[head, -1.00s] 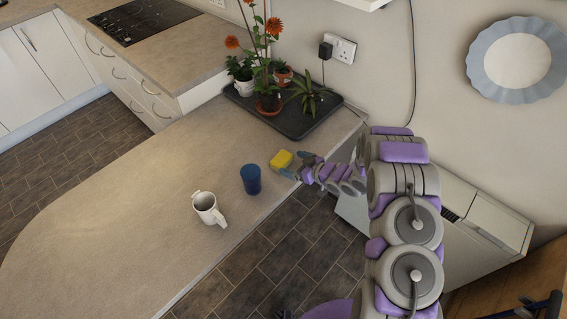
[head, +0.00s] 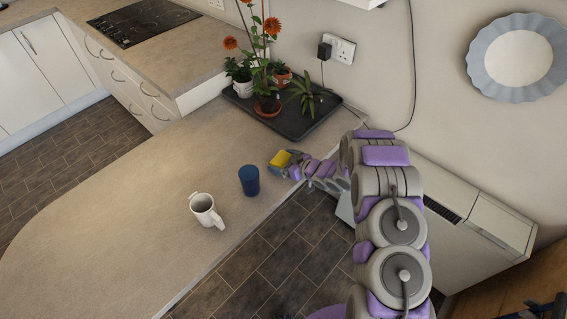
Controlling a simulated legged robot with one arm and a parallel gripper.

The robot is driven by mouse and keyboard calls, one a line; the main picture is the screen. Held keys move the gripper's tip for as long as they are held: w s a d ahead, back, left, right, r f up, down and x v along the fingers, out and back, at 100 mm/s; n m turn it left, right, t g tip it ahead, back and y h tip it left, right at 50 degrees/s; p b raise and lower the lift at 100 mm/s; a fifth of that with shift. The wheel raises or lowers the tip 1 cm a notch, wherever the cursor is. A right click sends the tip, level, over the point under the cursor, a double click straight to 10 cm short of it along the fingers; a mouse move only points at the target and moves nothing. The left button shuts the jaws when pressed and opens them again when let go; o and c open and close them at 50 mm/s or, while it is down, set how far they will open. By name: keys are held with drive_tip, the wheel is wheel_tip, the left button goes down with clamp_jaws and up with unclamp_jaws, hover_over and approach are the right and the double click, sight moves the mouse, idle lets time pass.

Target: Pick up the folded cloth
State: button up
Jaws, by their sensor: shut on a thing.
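The folded cloth is a small yellow block (head: 281,158) near the right edge of the worktop, between the blue cup and the plant tray. My gripper (head: 285,164) reaches in from the right and is shut on the folded cloth, with its fingers at the cloth's sides. The cloth is at or just above the worktop surface; I cannot tell whether it touches it. Part of the cloth is hidden by the fingers.
A blue cup (head: 249,180) stands close to the left of my gripper. A white mug (head: 206,211) stands farther left. A dark tray (head: 318,118) with several potted plants lies behind. The worktop (head: 110,225) is clear at the left and front.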

sight(283, 159)
drive_tip(key=shift+a+f, duration=0.1)
drive_tip(key=shift+a, duration=0.4)
drive_tip(key=shift+a+r, duration=0.1)
drive_tip(key=shift+r, duration=0.2)
drive_tip(key=r+p, duration=0.1)
drive_tip(key=d+r, duration=0.1)
drive_tip(key=r, duration=0.1)
drive_tip(key=shift+r+p, duration=0.3)
drive_tip(key=shift+p, duration=0.1)
drive_tip(key=s+d+p, duration=0.2)
drive_tip(key=s+d, duration=0.7)
drive_tip(key=s, duration=0.3)
drive_tip(key=shift+s+d+r, duration=0.2)
drive_tip(key=shift+s+r, duration=0.2)
drive_tip(key=shift+r, duration=0.05)
drive_tip(key=shift+a, duration=0.1)
